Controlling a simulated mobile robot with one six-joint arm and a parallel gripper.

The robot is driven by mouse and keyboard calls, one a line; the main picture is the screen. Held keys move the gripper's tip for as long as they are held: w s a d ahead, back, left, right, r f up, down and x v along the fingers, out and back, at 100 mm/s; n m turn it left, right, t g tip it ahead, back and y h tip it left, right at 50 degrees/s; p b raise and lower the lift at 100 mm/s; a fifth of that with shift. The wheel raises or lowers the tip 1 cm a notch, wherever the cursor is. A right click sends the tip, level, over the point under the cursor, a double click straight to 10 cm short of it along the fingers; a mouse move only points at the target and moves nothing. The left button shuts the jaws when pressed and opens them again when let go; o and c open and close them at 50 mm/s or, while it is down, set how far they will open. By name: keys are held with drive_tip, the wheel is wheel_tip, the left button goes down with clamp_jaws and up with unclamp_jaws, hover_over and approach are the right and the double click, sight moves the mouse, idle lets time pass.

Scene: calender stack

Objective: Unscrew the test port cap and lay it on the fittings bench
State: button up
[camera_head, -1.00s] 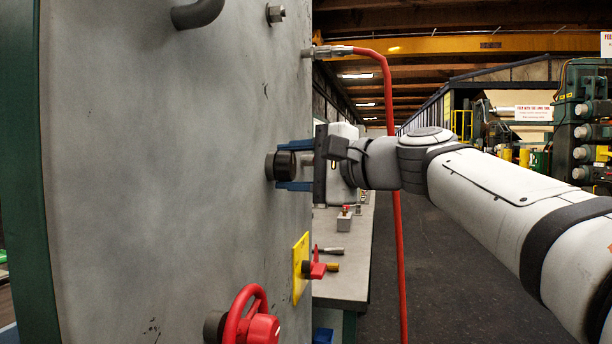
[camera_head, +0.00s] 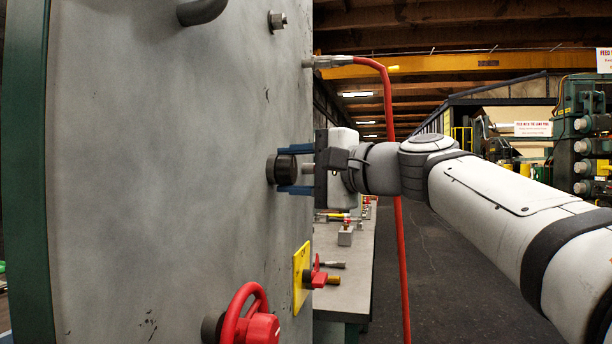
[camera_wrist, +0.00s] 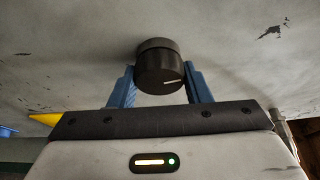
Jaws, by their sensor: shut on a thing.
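The test port cap (camera_head: 280,170) is a dark, ribbed round knob at the side face of the grey metal panel. In the wrist view the cap (camera_wrist: 160,72) shows a white line on its front and a lighter collar behind it against the panel. My gripper (camera_head: 288,172) has its blue fingers on both sides of the cap and is shut on it. Whether the thread is loose cannot be told. The fittings bench (camera_head: 352,270) is a grey-topped table beyond the panel's edge, lower down, partly hidden by the panel.
Below the cap are a red handwheel (camera_head: 247,318) and a yellow plate (camera_head: 301,277) with a red handle. A red hose (camera_head: 388,100) hangs down beside my arm. Small fittings (camera_head: 345,236) and tools lie on the bench. Its front part is clear.

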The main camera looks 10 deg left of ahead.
drive_tip(key=shift+f+n+y+b, duration=0.25)
drive_tip(key=shift+n+b, duration=0.45)
drive_tip(key=shift+b, duration=0.7)
drive_tip(key=shift+r, duration=0.25)
drive_tip(key=o, duration=1)
